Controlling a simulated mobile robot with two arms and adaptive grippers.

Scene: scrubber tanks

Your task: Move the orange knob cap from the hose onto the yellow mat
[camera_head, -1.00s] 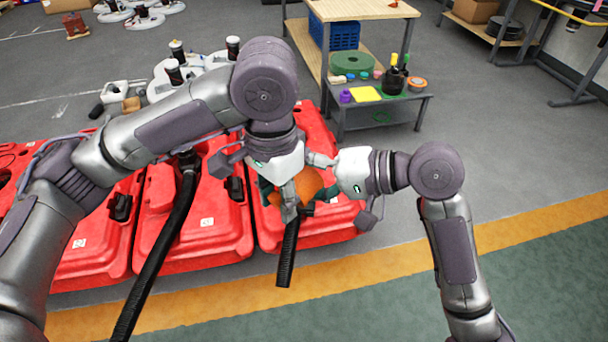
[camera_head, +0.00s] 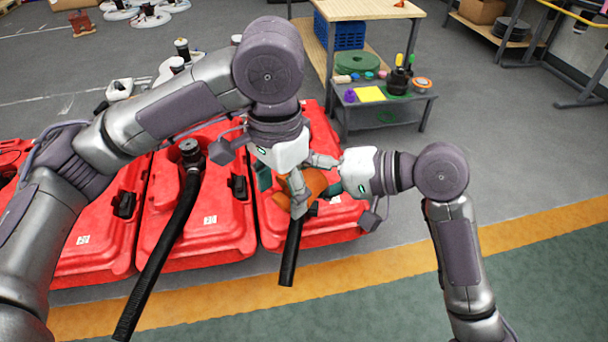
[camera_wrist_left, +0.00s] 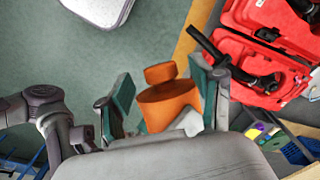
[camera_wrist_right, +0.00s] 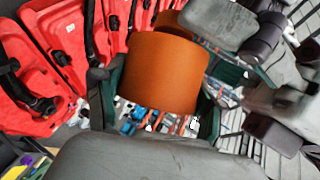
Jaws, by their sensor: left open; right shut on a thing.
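The orange knob cap (camera_head: 315,181) is above the rightmost red tank, between my two grippers. My right gripper (camera_head: 329,179) comes from the right and is shut on the cap; in the right wrist view the cap (camera_wrist_right: 163,72) fills the space between the green pads. My left gripper (camera_head: 303,187) is open, reaching down beside the cap. In the left wrist view the cap (camera_wrist_left: 167,105) shows between its spread pads. The black hose (camera_head: 290,250) hangs at the tank's front; the grippers hide whether it touches the cap. The yellow mat (camera_head: 368,94) lies on a low grey table.
The low table (camera_head: 385,118) also holds a purple piece (camera_head: 350,96), a green roll (camera_head: 357,63) and dark bottles (camera_head: 399,80). More red tanks (camera_head: 205,220) stand to the left, one with a long black hose (camera_head: 165,250). Floor right of the tanks is clear.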

